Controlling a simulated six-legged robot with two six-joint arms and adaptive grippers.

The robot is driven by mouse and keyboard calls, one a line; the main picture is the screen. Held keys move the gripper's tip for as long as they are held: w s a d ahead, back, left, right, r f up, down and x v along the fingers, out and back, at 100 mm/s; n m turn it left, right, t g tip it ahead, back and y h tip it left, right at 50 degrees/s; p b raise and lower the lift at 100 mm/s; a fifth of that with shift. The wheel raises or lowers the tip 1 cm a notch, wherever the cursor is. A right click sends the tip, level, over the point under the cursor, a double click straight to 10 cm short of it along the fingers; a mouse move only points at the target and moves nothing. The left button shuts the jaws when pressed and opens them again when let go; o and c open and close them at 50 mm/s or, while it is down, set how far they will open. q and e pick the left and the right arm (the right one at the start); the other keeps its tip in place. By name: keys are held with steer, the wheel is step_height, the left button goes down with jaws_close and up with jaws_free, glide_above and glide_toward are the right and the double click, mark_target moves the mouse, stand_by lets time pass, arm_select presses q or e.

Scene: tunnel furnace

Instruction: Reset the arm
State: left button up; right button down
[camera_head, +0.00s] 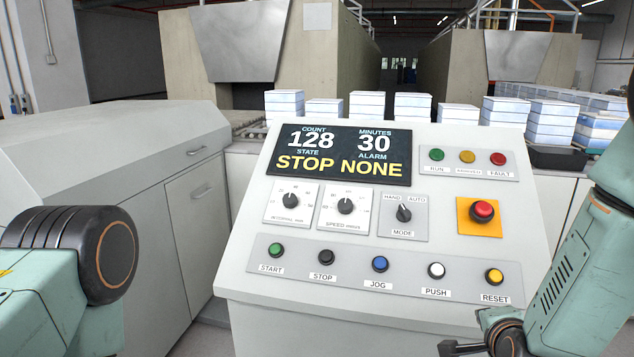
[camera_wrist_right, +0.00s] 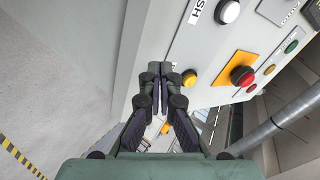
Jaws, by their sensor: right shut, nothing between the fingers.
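My right arm comes in from the right in the head view, and part of its gripper (camera_head: 477,346) shows at the bottom edge, below the yellow RESET button (camera_head: 494,276). In the right wrist view my right gripper (camera_wrist_right: 166,70) is shut and empty, its fingertips close to the yellow button (camera_wrist_right: 189,78). I cannot tell whether they touch the panel. My left arm shows at the lower left of the head view, its gripper out of frame.
The control panel (camera_head: 236,268) has a display (camera_head: 340,153) reading STOP NONE. A red emergency button (camera_head: 483,210) on a yellow plate sits above RESET. START (camera_head: 276,250), STOP (camera_head: 325,256), JOG (camera_head: 380,264) and PUSH (camera_head: 436,270) buttons line the same row. Stacked white-blue blocks (camera_head: 366,106) stand behind.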

steer(key=s+a+f+n+g+y, duration=0.1)
steer(key=s+a+f+n+g, duration=0.1)
steer(key=s+f+n+g, duration=0.2)
steer(key=s+a+f+n+g+y, duration=0.1)
steer(key=s+a+f+n+g, duration=0.2)
steer(key=s, duration=1.6)
steer(key=s+a+f+n+g+y, duration=0.1)
steer(key=s+f+n+g, duration=0.3)
steer(key=s+f+n, duration=0.6)
step_height(320, 180, down, 6)
steer(key=shift+s+a+r+g+y, duration=0.15)
steer(key=shift+s+a+g+y, duration=0.15)
steer(key=shift+s+a, duration=0.55)
